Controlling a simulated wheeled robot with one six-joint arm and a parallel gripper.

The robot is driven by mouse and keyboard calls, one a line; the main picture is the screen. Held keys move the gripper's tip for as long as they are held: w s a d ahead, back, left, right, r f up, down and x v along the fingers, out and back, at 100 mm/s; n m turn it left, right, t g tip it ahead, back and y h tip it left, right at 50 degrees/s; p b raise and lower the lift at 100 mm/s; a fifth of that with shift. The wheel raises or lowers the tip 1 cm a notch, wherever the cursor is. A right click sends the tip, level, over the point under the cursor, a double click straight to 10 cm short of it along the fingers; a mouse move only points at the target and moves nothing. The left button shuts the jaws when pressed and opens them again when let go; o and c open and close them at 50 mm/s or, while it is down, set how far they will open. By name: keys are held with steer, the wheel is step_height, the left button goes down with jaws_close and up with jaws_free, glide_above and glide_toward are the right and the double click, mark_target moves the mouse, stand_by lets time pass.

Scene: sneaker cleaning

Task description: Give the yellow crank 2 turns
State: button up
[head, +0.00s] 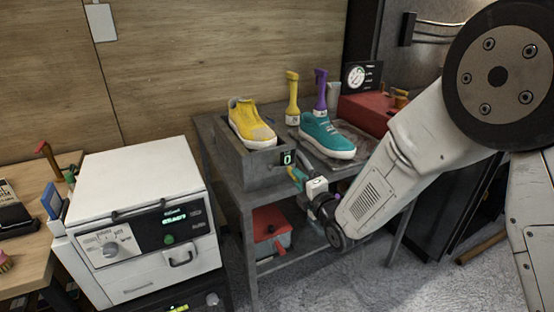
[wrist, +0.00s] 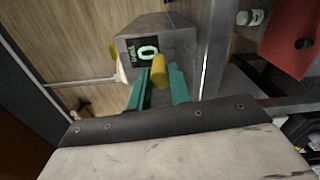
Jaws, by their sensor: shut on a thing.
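The yellow crank (wrist: 158,68) shows as a short, rounded yellow handle in the wrist view, between the two teal fingers of my gripper (wrist: 160,80). My gripper is shut on it. In the head view, my gripper (head: 297,176) reaches the front of the grey box (head: 245,165), where the crank is small and mostly hidden. The box's counter (head: 287,158) reads 0, and the same display (wrist: 147,53) shows large in the wrist view. A yellow sneaker (head: 250,124) sits on top of the box. The crank's arm is hidden in both views.
A red container (head: 270,230) sits on the shelf below. A white machine (head: 140,200) stands left. My arm covers the right side of the head view.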

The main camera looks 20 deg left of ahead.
steer(key=shift+f, duration=0.1)
steer(key=shift+s+a+f, duration=0.2)
steer(key=shift+s+f, duration=0.05)
steer(key=shift+f, duration=0.45)
steer(key=shift+s+a+f, duration=0.35)
steer(key=shift+s+f, duration=0.05)
steer(key=shift+f, duration=0.3)
steer(key=shift+s+a, duration=0.1)
steer(key=shift+s+a+f, duration=0.4)
steer(key=shift+s+f, duration=0.05)
steer(key=shift+s, duration=0.05)
